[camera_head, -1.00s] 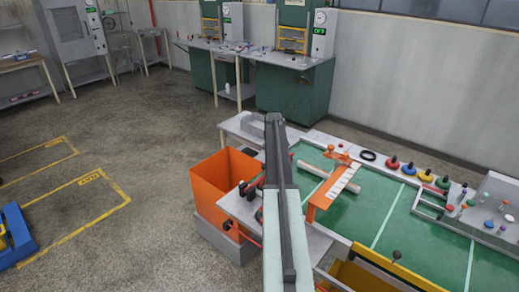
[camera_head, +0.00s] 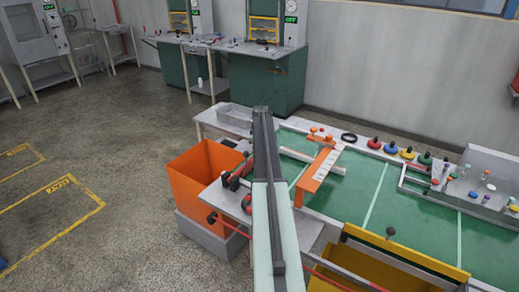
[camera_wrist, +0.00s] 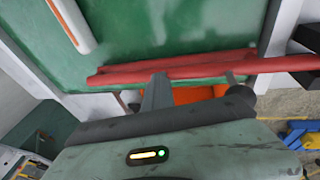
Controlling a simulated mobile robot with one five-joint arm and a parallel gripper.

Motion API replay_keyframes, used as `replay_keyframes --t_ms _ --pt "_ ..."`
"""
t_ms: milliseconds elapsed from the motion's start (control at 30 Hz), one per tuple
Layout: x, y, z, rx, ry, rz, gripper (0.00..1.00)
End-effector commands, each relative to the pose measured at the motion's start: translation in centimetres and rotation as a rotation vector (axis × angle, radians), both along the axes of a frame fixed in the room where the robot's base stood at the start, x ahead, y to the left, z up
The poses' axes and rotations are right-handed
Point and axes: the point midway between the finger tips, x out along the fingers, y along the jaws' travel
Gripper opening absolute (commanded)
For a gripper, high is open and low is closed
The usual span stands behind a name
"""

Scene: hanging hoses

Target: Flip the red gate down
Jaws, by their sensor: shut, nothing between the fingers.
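The red gate (camera_wrist: 175,72) shows in the wrist view as long red bars lying across the end of the green table, above the orange bin. In the head view a short red piece (camera_head: 238,174) shows at the table's left end, beside my arm; my arm hides part of that area. My gripper (camera_wrist: 158,82) is shut and empty. Its grey fingers overlap the red bars in the wrist view; I cannot tell whether they touch. The fingertips are not clearly seen in the head view.
The orange bin (camera_head: 205,175) stands off the table's left end. A yellow bin (camera_head: 385,275) sits at the front edge. The floor at left is clear.

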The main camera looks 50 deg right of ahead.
Motion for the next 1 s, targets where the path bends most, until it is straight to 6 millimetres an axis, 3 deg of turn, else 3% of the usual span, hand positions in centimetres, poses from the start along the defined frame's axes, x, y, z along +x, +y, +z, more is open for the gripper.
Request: replay_keyframes --t_ms 567,767,1000 --pt "0.2 1.0 0.0 0.005 0.011 0.010 0.00" --pt "0.0 1.1 2.9 -0.001 0.005 0.011 0.00" --pt "-0.8 1.0 8.5 -0.007 -0.004 0.009 0.00"
